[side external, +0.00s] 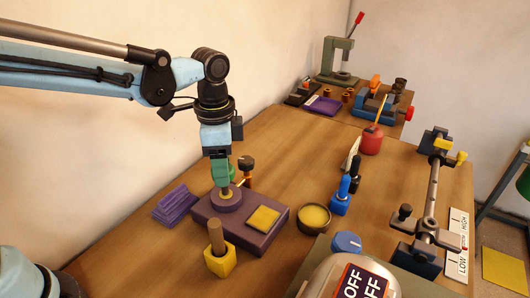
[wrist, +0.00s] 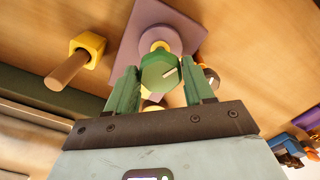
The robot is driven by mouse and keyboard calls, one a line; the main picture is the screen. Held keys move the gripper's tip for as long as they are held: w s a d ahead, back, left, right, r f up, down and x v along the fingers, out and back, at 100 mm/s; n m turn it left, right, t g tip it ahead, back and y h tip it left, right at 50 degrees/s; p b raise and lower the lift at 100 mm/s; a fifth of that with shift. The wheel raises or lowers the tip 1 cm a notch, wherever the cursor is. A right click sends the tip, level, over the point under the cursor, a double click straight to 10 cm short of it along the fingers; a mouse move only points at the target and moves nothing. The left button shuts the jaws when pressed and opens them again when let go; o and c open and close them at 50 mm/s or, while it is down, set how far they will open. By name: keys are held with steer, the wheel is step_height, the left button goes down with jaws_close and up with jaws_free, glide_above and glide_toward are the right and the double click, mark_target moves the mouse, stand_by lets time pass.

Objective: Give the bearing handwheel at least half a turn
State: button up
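A green round knob (wrist: 160,73) with a white mark sits between the green fingers of my gripper (wrist: 161,82) in the wrist view. I take it for the handwheel, but no label confirms this. The fingers flank it closely; I cannot tell whether they touch it. Behind it are a yellow collar and the purple base (wrist: 136,32). In the side view, my gripper (side external: 221,180) points straight down over the round boss on the purple base (side external: 263,233), and the fingers largely hide the knob.
A yellow block with a wooden peg (side external: 220,258) stands in front of the base. Purple slabs (side external: 176,205) lie left, and a dark knob (side external: 246,163) stands close behind. A round yellow-filled dish (side external: 314,218) and blue-handled item (side external: 342,198) stand right. A shaft in clamps (side external: 433,190) is farther right.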

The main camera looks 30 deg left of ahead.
steer(key=o, duration=0.4)
steer(key=shift+c, duration=0.2)
step_height(320, 180, up, 12)
stand_by(0.5)
steer(key=shift+a, duration=0.1)
steer(key=s+a+f+n+t, duration=0.7)
steer(key=s+a+f+n, duration=0.1)
steer(key=a+f+n, duration=0.1)
steer(key=shift+s+a+f+n, duration=0.25)
steer(key=shift+a+f+n, duration=0.1)
steer(key=shift+a+n, duration=0.45)
